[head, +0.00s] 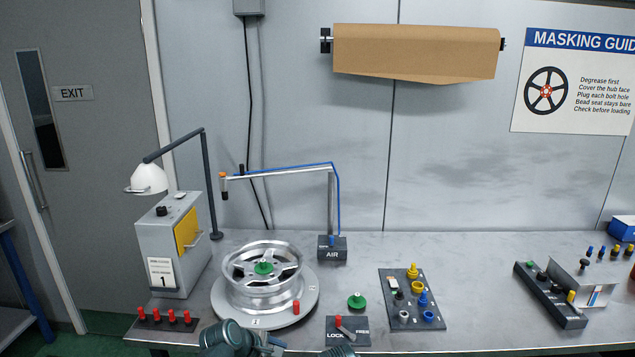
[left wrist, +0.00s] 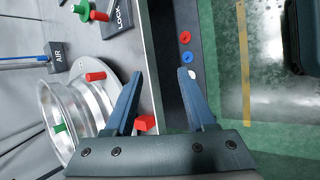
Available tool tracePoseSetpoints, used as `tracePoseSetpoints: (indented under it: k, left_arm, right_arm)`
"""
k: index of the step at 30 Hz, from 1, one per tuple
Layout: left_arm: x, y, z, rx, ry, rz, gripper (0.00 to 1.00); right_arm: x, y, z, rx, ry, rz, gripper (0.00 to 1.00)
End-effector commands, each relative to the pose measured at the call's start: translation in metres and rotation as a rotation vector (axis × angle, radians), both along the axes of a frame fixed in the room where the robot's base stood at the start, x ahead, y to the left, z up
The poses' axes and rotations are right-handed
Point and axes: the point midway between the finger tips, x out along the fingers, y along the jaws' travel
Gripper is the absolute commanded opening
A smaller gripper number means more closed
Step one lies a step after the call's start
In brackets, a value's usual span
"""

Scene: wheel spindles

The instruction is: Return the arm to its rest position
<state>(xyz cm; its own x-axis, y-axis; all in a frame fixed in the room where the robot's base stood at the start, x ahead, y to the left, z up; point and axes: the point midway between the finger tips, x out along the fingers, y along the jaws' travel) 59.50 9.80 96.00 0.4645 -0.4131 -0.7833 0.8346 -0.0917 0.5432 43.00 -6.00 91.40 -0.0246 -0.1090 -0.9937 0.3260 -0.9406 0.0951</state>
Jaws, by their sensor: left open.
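My left gripper (left wrist: 160,75) shows in the left wrist view with its two blue fingers spread apart and nothing between them. In the head view, part of my left arm shows at the bottom edge, in front of the bench and below the wheel; the fingers are mostly cut off there. A red plug (left wrist: 145,123) appears beside one finger in the left wrist view; I cannot tell whether they touch. The silver wheel (head: 240,287) lies on the round turntable (head: 302,312), with a green plug (head: 264,268) at its hub.
The bench (head: 480,250) holds a red-plug rack (head: 160,324), a grey box (head: 160,235) with a lamp, the LOCK/FREE block (head: 334,340), a dark tray (head: 391,313) of coloured plugs and a black rack (head: 548,292). An air-line arm (head: 290,170) overhangs the wheel. Bare bench lies right of the tray.

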Motion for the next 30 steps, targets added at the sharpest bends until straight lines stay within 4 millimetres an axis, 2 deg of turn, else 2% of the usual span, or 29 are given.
tracePoseSetpoints:
  k: [1, 3, 6, 9, 12, 15, 21, 30]
  left_arm:
    - [-0.021, -0.017, -0.01, 0.108, 0.002, -0.163, 0.56]
    - [-0.048, -0.032, -0.023, 0.267, 0.005, -0.412, 0.56]
    - [-0.085, -0.043, -0.037, 0.464, 0.016, -0.76, 0.56]
    - [-0.117, -0.046, -0.045, 0.615, 0.038, -1.071, 0.56]
    - [-0.14, -0.044, -0.047, 0.717, 0.064, -1.321, 0.56]
    - [-0.155, -0.041, -0.047, 0.777, 0.088, -1.494, 0.56]
    - [-0.165, -0.038, -0.046, 0.818, 0.111, -1.632, 0.56]
    - [-0.165, -0.038, -0.046, 0.818, 0.109, -1.634, 0.56]
  right_arm:
    - [0.0, 0.0, 0.0, 0.0, 0.0, 0.0, 0.0]
    - [0.0, 0.0, 0.0, 0.0, 0.0, 0.0, 0.0]
    - [0.0, 0.0, 0.0, 0.0, 0.0, 0.0, 0.0]
    - [0.0, 0.0, 0.0, 0.0, 0.0, 0.0, 0.0]
    - [0.0, 0.0, 0.0, 0.0, 0.0, 0.0, 0.0]
    - [0.0, 0.0, 0.0, 0.0, 0.0, 0.0, 0.0]
    - [0.0, 0.0, 0.0, 0.0, 0.0, 0.0, 0.0]
    - [0.0, 0.0, 0.0, 0.0, 0.0, 0.0, 0.0]
